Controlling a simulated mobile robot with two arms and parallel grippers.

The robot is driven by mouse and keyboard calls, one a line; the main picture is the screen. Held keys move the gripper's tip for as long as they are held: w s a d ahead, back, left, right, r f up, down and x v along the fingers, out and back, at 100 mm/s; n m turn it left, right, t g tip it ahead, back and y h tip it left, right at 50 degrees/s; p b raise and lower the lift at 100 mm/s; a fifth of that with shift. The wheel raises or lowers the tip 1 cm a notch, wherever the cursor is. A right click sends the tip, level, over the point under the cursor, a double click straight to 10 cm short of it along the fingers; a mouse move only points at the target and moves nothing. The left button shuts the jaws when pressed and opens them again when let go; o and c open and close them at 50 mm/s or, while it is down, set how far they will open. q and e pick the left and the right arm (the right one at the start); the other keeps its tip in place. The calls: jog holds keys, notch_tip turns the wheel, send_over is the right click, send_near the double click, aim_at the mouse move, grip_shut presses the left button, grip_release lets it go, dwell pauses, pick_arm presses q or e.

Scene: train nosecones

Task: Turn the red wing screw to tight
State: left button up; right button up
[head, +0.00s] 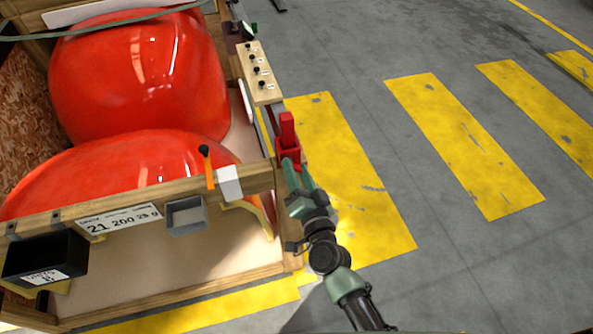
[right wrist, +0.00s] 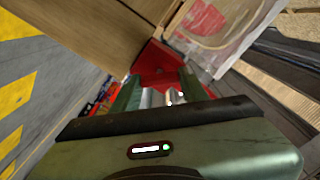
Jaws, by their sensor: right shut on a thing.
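The red wing screw (head: 287,130) is at the right front corner of the wooden crate (head: 265,181). It has an upright red wing above a blocky red part. My right gripper (head: 292,168) reaches up to it from the front right and is shut on it. In the right wrist view a red surface of the screw (right wrist: 158,62) shows between and beyond the green fingers (right wrist: 160,88). The tips partly hide its lower part, and the thread cannot be seen. My left gripper is not in view.
The crate holds large red nosecones (head: 140,75). A wooden strip with several black knobs (head: 258,72) runs along its right side. An orange-handled tool (head: 207,167), a grey box (head: 186,215) and a black box (head: 45,257) are on the front. Floor with yellow stripes (head: 465,145) lies clear to the right.

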jog(key=m, duration=0.4)
jog(key=shift+f+m+b, duration=0.1)
jog(key=shift+m+b, duration=0.2)
jog(key=m, duration=0.4)
jog(key=shift+b, duration=0.35)
jog(key=shift+m, duration=0.3)
jog(key=o, duration=1.4)
jog(key=b+v, duration=0.1)
jog(key=v, duration=0.6)
jog(key=shift+s+d, duration=0.15)
jog(key=shift+s, duration=0.2)
